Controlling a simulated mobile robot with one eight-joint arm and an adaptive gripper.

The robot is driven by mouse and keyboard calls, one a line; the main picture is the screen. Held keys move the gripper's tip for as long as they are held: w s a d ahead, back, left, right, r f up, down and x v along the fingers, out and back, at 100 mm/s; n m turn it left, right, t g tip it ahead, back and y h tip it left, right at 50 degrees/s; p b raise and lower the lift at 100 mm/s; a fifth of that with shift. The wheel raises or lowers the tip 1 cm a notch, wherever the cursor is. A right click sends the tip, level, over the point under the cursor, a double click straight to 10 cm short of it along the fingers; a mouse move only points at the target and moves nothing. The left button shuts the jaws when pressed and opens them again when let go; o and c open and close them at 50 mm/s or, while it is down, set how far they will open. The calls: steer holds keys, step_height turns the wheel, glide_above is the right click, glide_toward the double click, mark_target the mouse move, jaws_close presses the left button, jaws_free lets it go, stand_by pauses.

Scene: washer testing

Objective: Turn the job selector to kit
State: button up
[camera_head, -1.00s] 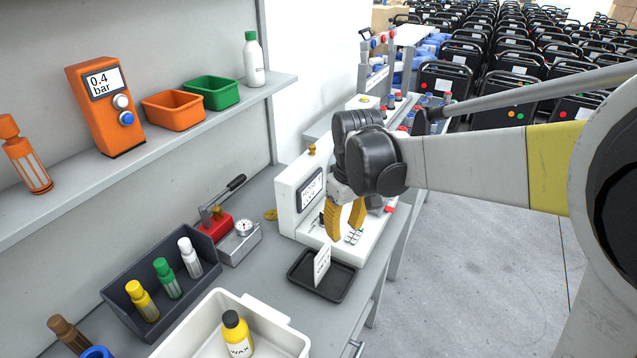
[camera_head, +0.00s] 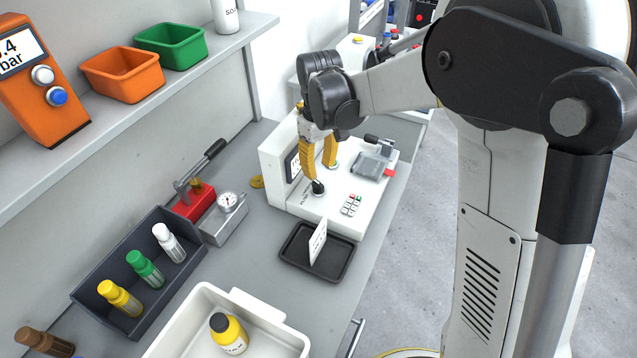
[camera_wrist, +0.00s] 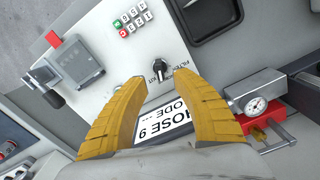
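The job selector is a small black knob (camera_wrist: 159,96) with a pale mark, on the white machine's (camera_wrist: 120,55) top panel. In the head view the knob (camera_head: 318,187) sits just below my gripper's fingertips. Small printed labels surround it; I cannot read its setting surely. My gripper (camera_wrist: 160,78) has two yellow fingers, spread apart and empty. In the wrist view the knob appears between the fingertips, with gaps on both sides. In the head view my gripper (camera_head: 320,172) hangs over the panel. A display reading "HOSE 9" (camera_wrist: 165,127) is partly hidden by the fingers.
A red and green keypad (camera_head: 351,205) and a grey clamp fixture (camera_head: 372,165) share the panel. A black tray (camera_head: 300,258) with a white card stands in front. A dial gauge (camera_head: 229,202) and bottle rack (camera_head: 90,295) are to the left.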

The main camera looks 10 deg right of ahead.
mark_target(319, 184)
step_height(319, 184, down, 8)
steer(key=shift+w+r+b, duration=0.1)
steer(key=shift+r+b, duration=0.15)
steer(key=shift+b, duration=0.85)
jaws_close()
